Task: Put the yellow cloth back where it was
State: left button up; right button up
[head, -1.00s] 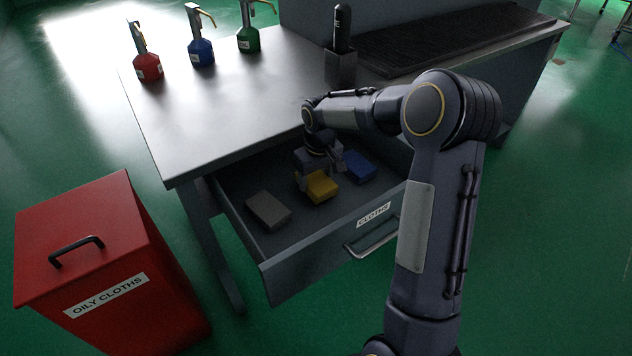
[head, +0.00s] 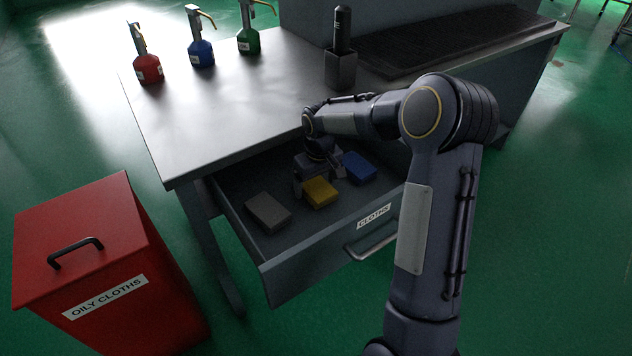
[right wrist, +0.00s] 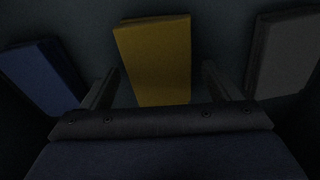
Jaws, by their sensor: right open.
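The yellow cloth (head: 320,193) is a folded block in the open drawer, between the grey cloth (head: 267,212) and the blue cloth (head: 359,168). My right gripper (head: 319,179) is low in the drawer at the far side of the yellow cloth, open, with a finger to either side. In the right wrist view the yellow cloth (right wrist: 155,55) lies between and ahead of the spread fingers (right wrist: 162,85), with gaps beside it. It appears to lie on the drawer floor. My left gripper is not in view.
The drawer (head: 310,262) is labelled CLOTHS and sticks out below the metal bench top (head: 230,105). A red OILY CLOTHS bin (head: 175,270) stands at the left, lid closed. Several pump bottles and a holder (head: 340,70) stand on the bench. My forearm passes over the drawer's right side.

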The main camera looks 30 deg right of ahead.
aim_at(319, 189)
notch_tip(319, 189, up, 12)
jog(key=s+p, duration=0.1)
jog(key=p, duration=0.2)
jog(key=s+a+r+m+t+y, duration=0.1)
jog(key=s+a+r, duration=0.15)
jog(key=s, duration=0.45)
jog(key=s+a+r+t+y, duration=0.1)
jog(key=s+a+r, duration=0.15)
jog(key=s, duration=0.55)
jog(key=s+a+f+t+y, duration=0.1)
jog(key=s+a, duration=0.2)
jog(key=s, duration=0.3)
jog(key=s+a+f+m+t, duration=0.1)
jog(key=s+a+f, duration=0.1)
jog(key=s, duration=0.5)
jog(key=shift+a+y, duration=0.4)
jog(key=shift+a, duration=0.4)
jog(key=shift+f, duration=0.1)
